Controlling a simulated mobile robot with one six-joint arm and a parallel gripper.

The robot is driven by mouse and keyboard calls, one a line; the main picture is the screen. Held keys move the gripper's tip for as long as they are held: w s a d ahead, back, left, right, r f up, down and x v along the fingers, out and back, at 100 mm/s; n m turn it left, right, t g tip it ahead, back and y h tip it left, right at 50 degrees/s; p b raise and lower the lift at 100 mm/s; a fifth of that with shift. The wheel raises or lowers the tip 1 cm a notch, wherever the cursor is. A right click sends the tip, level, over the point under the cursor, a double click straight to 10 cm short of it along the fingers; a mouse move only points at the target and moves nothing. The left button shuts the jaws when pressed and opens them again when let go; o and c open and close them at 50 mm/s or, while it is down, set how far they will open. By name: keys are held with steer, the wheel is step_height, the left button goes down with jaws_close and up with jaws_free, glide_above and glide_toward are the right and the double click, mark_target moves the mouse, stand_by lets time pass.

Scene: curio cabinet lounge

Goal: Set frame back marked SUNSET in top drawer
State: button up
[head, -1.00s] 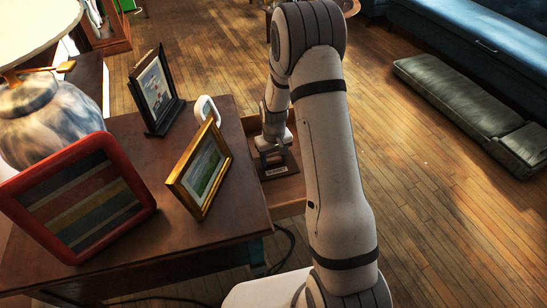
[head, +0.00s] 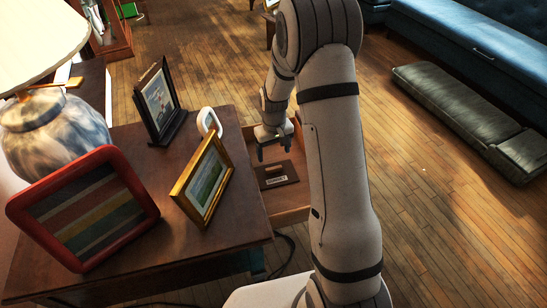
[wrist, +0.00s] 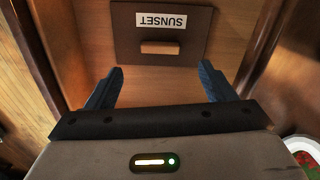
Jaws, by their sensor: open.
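The frame back marked SUNSET (wrist: 160,42) is a dark brown panel with a white label and a small wooden grip. It lies flat inside the open drawer (head: 288,214), on the drawer's floor, and also shows in the head view (head: 277,175). My gripper (wrist: 160,82) is open and empty, with its two blue-grey fingers apart. In the head view my gripper (head: 273,152) is above the drawer, at the far side of the frame back and apart from it.
A side table (head: 150,235) stands left of the drawer. On it are a gold frame (head: 203,180), a black frame (head: 160,102), a red frame (head: 82,207), a small white object (head: 209,121) and a lamp (head: 52,130).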

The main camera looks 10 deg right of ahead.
steer(key=s+r+m, duration=0.1)
steer(key=s+r, duration=1)
steer(key=r, duration=0.5)
steer(key=s+r+m+t, duration=0.1)
steer(key=s+r, duration=0.4)
steer(key=s, duration=0.9)
steer(key=shift+s+d+r+p, duration=0.15)
steer(key=shift+s+p, duration=0.15)
steer(key=shift+p, duration=0.05)
